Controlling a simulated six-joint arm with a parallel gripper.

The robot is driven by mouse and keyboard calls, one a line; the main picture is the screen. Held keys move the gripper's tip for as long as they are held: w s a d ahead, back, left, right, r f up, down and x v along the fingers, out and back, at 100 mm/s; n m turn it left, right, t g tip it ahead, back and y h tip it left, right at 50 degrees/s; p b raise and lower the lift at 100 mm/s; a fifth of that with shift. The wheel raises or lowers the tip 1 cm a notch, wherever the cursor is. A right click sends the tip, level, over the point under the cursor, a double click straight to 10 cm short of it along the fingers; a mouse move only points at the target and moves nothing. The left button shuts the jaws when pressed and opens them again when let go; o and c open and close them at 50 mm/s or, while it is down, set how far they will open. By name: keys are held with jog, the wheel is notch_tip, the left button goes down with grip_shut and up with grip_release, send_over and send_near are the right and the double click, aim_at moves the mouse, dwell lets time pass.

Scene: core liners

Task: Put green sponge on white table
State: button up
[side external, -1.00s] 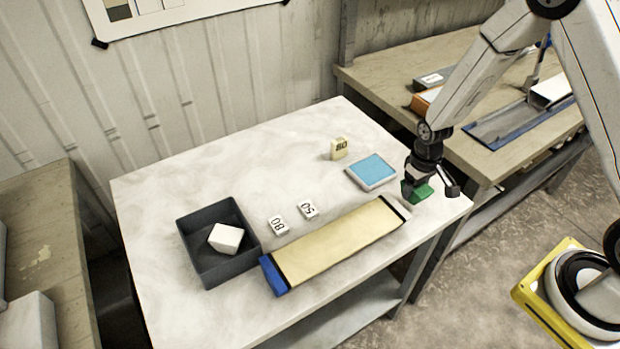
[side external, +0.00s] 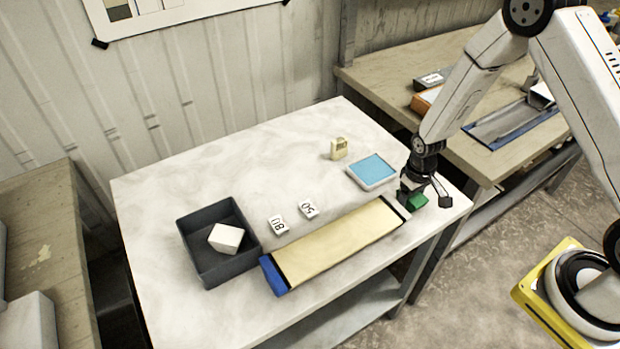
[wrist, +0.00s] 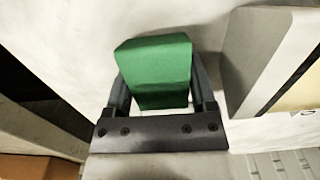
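The green sponge (side external: 417,201) is at the right end of the white table (side external: 160,200), close to its edge, and appears to rest on the top. My gripper (side external: 425,198) is low over it, pointing down, with its fingers spread. In the wrist view the sponge (wrist: 155,68) lies between the two fingers of my gripper (wrist: 160,95). The side view shows a gap between the sponge and the right finger. The sponge's underside is hidden.
A core liner (side external: 335,243) with a blue end lies just left of my gripper. A blue-topped pad (side external: 372,170), a cream block (side external: 339,149), number tags (side external: 308,209) and a dark bin (side external: 207,268) holding a white block (side external: 226,238) share the table.

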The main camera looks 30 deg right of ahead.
jog(key=shift+o, duration=1.2)
jog(key=shift+r, duration=0.1)
notch_tip(320, 180, up, 12)
jog(key=shift+r, duration=0.1)
dwell(0.5)
jog(key=s+a+r+t, duration=0.2)
jog(key=s+a+r, duration=0.3)
jog(key=s+r, duration=0.3)
jog(key=shift+s+a+t, duration=0.25)
jog(key=shift+s+t, duration=0.05)
jog(key=shift+s, duration=0.85)
